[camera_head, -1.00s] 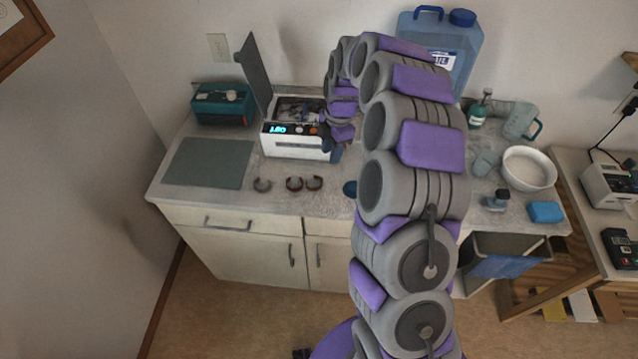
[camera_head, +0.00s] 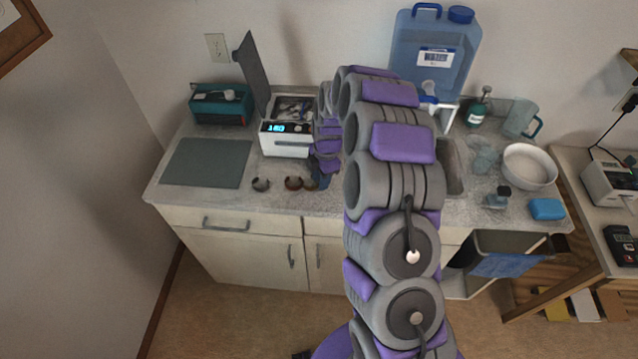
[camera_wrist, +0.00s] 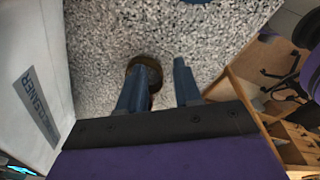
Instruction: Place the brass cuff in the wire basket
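Three open ring-like cuffs lie in a row on the counter. The left cuff (camera_head: 261,184) looks dark grey-brown, the middle cuff (camera_head: 293,183) reddish brown, and the right cuff (camera_head: 310,184) is partly hidden by my gripper (camera_head: 321,180). I cannot tell surely which is brass. In the wrist view, a brown-gold cuff (camera_wrist: 152,65) lies by the left fingertip, partly covered by that finger. My gripper (camera_wrist: 160,66) is open, with nothing held between its fingers. The wire basket (camera_head: 294,108) appears inside the open white cleaner (camera_head: 286,146), behind the cuffs.
The cleaner's wall (camera_wrist: 32,85) stands close at left in the wrist view. Its lid (camera_head: 252,75) is raised. A grey mat (camera_head: 206,163) lies left of the cuffs. A teal box (camera_head: 221,106) stands behind it. A blue jug (camera_head: 434,50) stands at the back.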

